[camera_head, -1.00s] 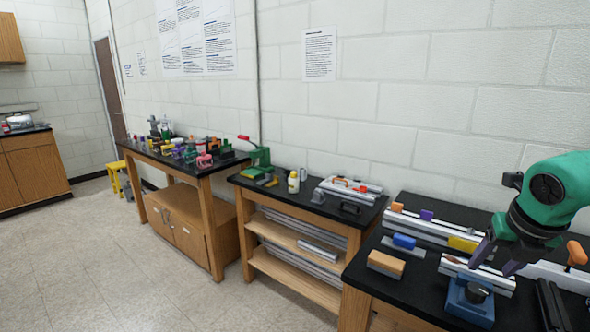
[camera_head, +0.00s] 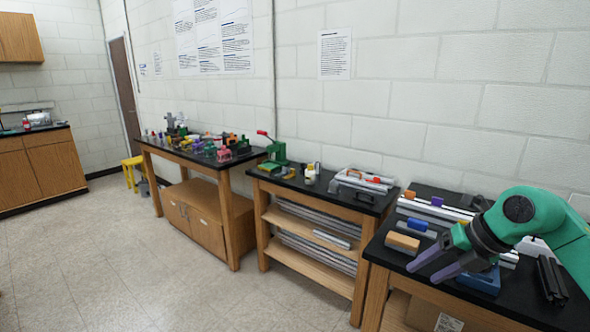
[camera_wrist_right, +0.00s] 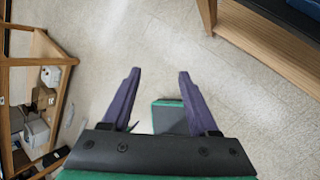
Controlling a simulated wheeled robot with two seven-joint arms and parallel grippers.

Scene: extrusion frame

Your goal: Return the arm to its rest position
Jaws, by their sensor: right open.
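My right gripper (camera_head: 434,266) is in front of the near edge of the right-hand bench (camera_head: 430,292), with its green arm coming in from the right. Its two purple fingers are apart and hold nothing. In the right wrist view the open fingers (camera_wrist_right: 157,85) point out over bare floor, with a green and grey part that looks like my own between them. My left gripper is in neither view.
A middle bench (camera_head: 318,190) and a farther bench (camera_head: 180,151) stand along the wall. The floor (camera_head: 130,260) at left is clear.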

